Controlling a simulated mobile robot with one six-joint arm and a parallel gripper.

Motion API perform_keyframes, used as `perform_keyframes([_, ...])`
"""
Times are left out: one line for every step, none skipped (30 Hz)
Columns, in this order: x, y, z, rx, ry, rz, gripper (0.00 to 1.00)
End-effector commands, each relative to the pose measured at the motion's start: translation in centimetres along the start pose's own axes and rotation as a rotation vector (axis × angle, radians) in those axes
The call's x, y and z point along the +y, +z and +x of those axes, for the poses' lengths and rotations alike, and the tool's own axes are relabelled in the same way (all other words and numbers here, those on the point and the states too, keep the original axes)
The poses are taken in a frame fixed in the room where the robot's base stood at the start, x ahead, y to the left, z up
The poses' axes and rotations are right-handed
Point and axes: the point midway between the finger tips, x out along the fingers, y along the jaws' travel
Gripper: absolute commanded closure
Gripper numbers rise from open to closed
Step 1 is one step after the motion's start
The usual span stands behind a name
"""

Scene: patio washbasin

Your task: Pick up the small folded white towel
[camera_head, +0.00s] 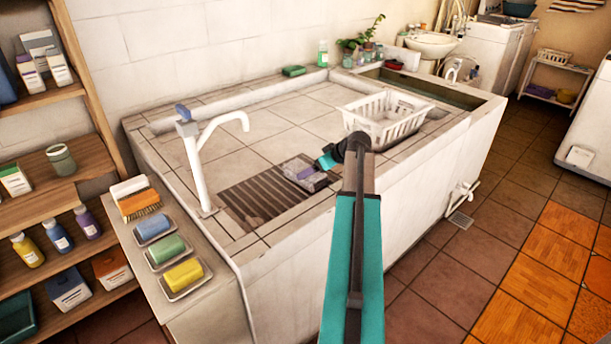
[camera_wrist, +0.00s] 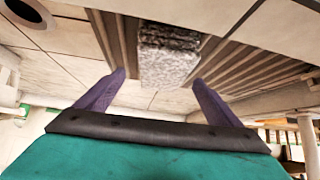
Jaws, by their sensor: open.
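The small folded white towel (camera_wrist: 168,55) looks like a pale, speckled grey-white block with a rough surface. It lies on the brown slatted drain board (camera_head: 252,198) of the washbasin. In the head view the towel (camera_head: 296,163) shows only partly, with my gripper beside it. In the wrist view my gripper (camera_wrist: 158,78) is open, its purple fingers spread on either side of the towel's near end. I cannot tell whether they touch it. In the head view my gripper (camera_head: 312,174) is partly hidden by my own wrist.
A white basket (camera_head: 387,120) stands on the basin top to the right of my gripper. A white tap (camera_head: 200,150) rises left of the drain board. Soap dishes with blue, green and yellow bars (camera_head: 184,275) line the left ledge. The tiles behind the drain board are clear.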

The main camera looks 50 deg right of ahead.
Motion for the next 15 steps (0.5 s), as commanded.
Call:
perform_keyframes([0.02,-0.02,0.47,-0.001,-0.001,0.000,0.12])
perform_keyframes([0.02,0.01,0.67,-0.001,-0.001,0.000,0.12])
perform_keyframes([0.01,0.05,0.85,-0.001,-0.001,0.001,0.12])
perform_keyframes([0.01,0.06,0.94,-0.001,-0.001,0.001,0.12])
perform_keyframes([0.01,0.07,1.00,-0.001,0.000,0.001,0.12])
perform_keyframes([0.02,0.07,1.04,-0.001,0.000,0.001,0.12])
perform_keyframes([0.02,0.08,1.04,0.000,0.000,0.001,0.12])
perform_keyframes([0.02,0.08,1.03,0.000,0.000,0.001,0.12])
perform_keyframes([0.02,0.08,1.02,0.000,0.000,0.001,0.12])
perform_keyframes([0.02,0.08,1.01,0.000,0.000,0.001,0.12])
perform_keyframes([0.02,0.08,1.01,0.000,0.000,0.001,0.12])
perform_keyframes([0.02,0.09,1.00,0.000,0.000,0.001,0.12])
perform_keyframes([0.03,0.08,0.99,0.000,0.000,0.001,0.12])
perform_keyframes([0.03,0.08,1.00,0.000,0.000,0.001,0.12])
perform_keyframes([0.02,0.07,1.05,0.000,0.000,0.001,0.12])
